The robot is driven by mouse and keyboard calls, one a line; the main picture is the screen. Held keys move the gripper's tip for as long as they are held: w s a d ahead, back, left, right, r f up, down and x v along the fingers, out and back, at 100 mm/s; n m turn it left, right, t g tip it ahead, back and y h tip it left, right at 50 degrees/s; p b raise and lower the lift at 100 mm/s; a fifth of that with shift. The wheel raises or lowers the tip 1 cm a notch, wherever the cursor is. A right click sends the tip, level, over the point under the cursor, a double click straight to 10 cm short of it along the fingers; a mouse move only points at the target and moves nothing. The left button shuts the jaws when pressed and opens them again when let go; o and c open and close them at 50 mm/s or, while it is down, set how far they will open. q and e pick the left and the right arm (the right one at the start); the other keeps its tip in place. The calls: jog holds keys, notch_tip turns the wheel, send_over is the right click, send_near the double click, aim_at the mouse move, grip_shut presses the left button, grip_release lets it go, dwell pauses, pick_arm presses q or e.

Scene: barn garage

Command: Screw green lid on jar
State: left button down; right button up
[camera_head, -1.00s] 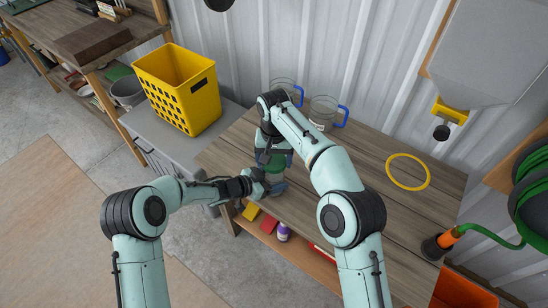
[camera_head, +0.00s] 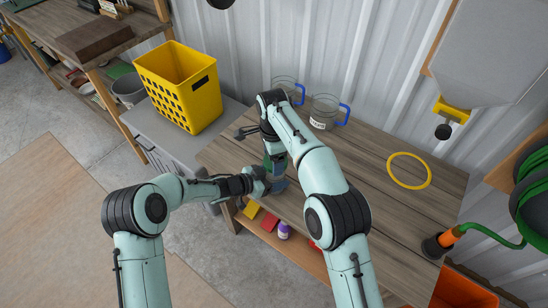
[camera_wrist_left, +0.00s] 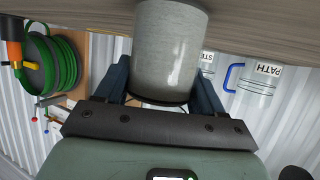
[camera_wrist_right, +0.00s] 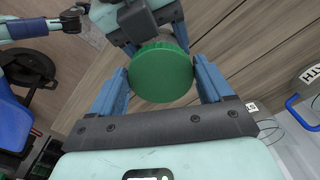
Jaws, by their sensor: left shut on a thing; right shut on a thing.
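The grey, glassy jar (camera_wrist_left: 168,50) stands upright on the table, between the fingers of my left gripper (camera_wrist_left: 166,85). In the head view my left gripper (camera_head: 277,186) is shut on it low down. The round green lid (camera_wrist_right: 160,72) lies between the blue fingers of my right gripper (camera_wrist_right: 160,85), which is shut on it from above. In the head view the lid is at the jar's top, mostly hidden by my right arm. I cannot tell how tightly it sits.
Two clear jugs with blue handles (camera_head: 323,113) stand at the table's back by the metal wall. A yellow ring (camera_head: 409,171) lies on the right of the wooden table (camera_head: 370,200). A yellow basket (camera_head: 180,90) stands on the grey cabinet at left.

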jog(key=m, duration=0.7)
jog(key=shift+w, duration=0.25)
jog(key=m, duration=0.4)
jog(key=shift+w+d+m, duration=0.1)
jog(key=shift+m, duration=0.2)
jog(key=m, duration=0.4)
jog(key=shift+w, duration=0.1)
jog(key=shift+d, duration=0.1)
jog(key=o, duration=0.9)
jog(key=shift+r, duration=2.25)
